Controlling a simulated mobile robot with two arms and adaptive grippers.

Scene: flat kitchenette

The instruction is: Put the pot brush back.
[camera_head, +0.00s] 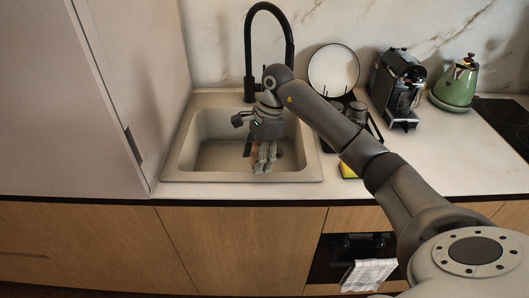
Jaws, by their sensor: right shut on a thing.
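My right gripper (264,168) hangs over the sink (172,168), pointing down into its basin. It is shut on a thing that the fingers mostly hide. A small brownish bit (253,156) shows at the left side of the fingers, and I take it for part of the pot brush. The shape and tilt of the brush cannot be made out. No other pot brush is clearly seen. My left gripper is out of view.
A black tap (249,60) arches behind the gripper. Right of the sink are a dark dish rack with a plate (333,69), a yellow sponge (347,170), a coffee machine (398,88) and a green kettle (456,84). A tall cabinet (120,60) bounds the left.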

